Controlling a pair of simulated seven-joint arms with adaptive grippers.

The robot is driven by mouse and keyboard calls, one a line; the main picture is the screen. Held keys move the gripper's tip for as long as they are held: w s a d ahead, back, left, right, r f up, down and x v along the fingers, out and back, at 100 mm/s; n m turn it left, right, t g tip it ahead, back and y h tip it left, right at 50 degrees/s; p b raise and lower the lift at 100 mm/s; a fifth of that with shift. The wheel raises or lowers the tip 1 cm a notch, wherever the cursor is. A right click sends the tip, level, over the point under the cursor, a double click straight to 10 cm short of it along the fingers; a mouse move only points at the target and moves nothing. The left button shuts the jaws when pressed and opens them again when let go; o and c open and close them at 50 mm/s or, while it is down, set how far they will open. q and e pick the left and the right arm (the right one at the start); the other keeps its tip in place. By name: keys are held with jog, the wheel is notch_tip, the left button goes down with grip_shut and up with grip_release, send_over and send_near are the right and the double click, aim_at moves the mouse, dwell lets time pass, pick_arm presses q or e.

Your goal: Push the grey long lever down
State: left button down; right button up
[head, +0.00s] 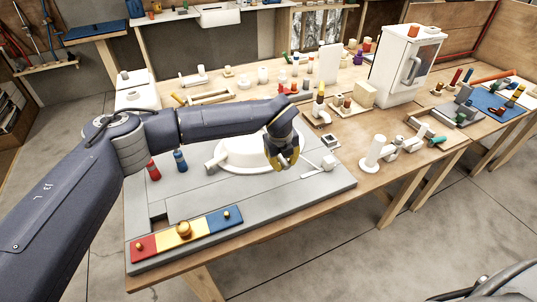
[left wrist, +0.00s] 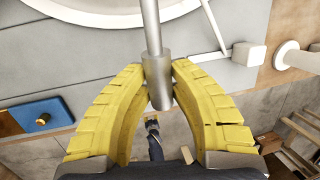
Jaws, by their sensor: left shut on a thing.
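The grey long lever (left wrist: 152,30) shows in the left wrist view as a thin metal rod with a thicker cylindrical end. My left gripper (head: 286,164) is over the grey panel, beside the white round unit (head: 240,158). In the left wrist view its yellow fingers (left wrist: 159,80) close around the lever's thick end, which sticks out a little between them. In the head view the gripper hides most or all of the lever.
The grey panel (head: 200,207) has a red, yellow and blue strip (head: 170,239) at its front. A white-tipped small lever (head: 329,163) is just right of the gripper. White cylinders (head: 372,152) and a white cabinet (head: 403,68) stand further right. Several small objects crowd the table's back.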

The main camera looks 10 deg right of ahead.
pick_arm(q)
jog(key=shift+w+f+t, duration=0.25)
jog(key=shift+f+t, duration=0.25)
jog(key=shift+f, duration=0.2)
jog(key=c, duration=1.2)
grip_release()
jog(key=shift+o, duration=0.2)
jog(key=shift+r, duration=0.1)
jog(key=v, duration=1.1)
jog(key=shift+r, duration=0.35)
jog(key=shift+s+a, duration=0.1)
jog(key=shift+s, duration=0.05)
